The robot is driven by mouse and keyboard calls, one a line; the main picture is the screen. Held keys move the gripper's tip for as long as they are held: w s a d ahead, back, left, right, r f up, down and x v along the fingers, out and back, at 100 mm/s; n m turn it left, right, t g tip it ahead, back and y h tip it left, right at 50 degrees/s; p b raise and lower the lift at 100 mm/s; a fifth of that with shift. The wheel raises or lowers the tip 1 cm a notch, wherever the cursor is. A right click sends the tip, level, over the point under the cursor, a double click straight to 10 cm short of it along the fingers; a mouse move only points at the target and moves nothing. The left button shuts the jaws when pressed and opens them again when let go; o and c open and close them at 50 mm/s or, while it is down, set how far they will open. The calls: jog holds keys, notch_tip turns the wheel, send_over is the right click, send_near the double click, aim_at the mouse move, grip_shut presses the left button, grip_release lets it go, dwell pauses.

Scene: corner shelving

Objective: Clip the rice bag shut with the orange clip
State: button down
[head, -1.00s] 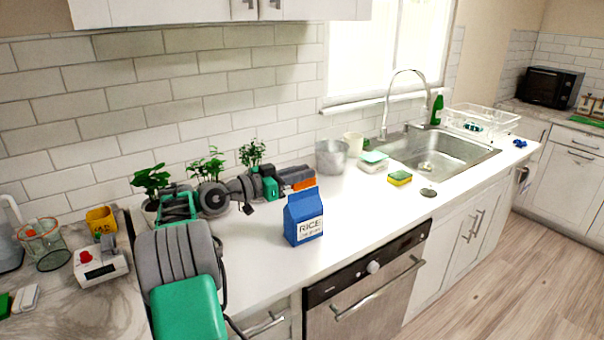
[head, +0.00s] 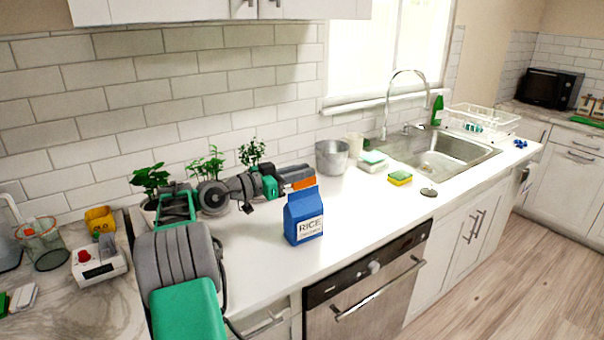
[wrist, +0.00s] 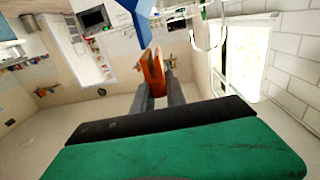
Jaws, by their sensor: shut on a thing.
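The blue rice bag (head: 303,215) stands upright on the white counter, its folded top edge facing up. My gripper (head: 303,181) is behind the bag, level with its top. It is shut on the orange clip (head: 303,184), which also shows between the fingers in the wrist view (wrist: 154,72). In the wrist view, a blue part of the rice bag (wrist: 138,18) is at the top, close to the clip's far end. The bag hides part of the clip's surroundings in the head view. I cannot tell whether the clip touches the bag.
A metal pot (head: 332,157), a sponge (head: 400,178) and a soap box (head: 373,163) stand to the right, near the sink (head: 440,160). Potted plants (head: 150,180) line the wall behind my arm. The counter in front of the bag is clear.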

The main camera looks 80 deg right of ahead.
aim_at(302, 182)
jog(key=shift+f, duration=0.15)
jog(key=shift+f+b, duration=0.35)
jog(key=shift+b, duration=0.1)
jog(key=shift+f+b, duration=1.1)
jog(key=shift+f, duration=0.05)
jog(key=c, duration=1.3)
grip_release()
jog(key=shift+r, duration=0.1)
